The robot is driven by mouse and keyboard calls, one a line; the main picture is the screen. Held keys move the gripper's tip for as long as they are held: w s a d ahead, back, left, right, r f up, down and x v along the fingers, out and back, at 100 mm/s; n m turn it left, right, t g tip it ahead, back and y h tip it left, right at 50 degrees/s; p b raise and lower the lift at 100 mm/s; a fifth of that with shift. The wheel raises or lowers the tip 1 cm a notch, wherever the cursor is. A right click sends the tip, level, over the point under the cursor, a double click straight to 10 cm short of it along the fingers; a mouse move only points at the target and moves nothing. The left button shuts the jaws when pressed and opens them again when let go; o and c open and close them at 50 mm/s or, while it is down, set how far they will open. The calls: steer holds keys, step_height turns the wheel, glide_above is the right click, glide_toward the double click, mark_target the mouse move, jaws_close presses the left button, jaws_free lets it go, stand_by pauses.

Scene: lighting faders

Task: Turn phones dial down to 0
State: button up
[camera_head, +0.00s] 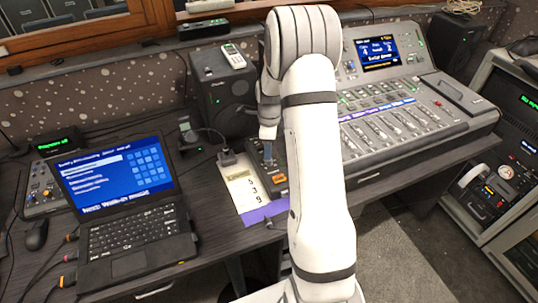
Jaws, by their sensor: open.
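My white arm crosses the middle of the view and hides part of the desk behind it. My gripper (268,150) points down over a small dark device (279,186) with an orange part, just left of the big mixing console. The gripper is open; its fingers are small here, and I cannot tell whether they touch anything. A phones dial cannot be made out; it may be under the gripper, behind my arm, or too small to see.
A laptop (118,190) stands open on the left of the desk, with a mouse (37,235) beside it. A black speaker (222,92) with a handset on top stands behind my gripper. The mixing console (395,125) fills the right. A paper sheet (243,190) lies beside the small device.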

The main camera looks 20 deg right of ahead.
steer(key=shift+s+f, duration=0.1)
steer(key=shift+f, duration=1.95)
steer(key=shift+c, duration=0.5)
jaws_close()
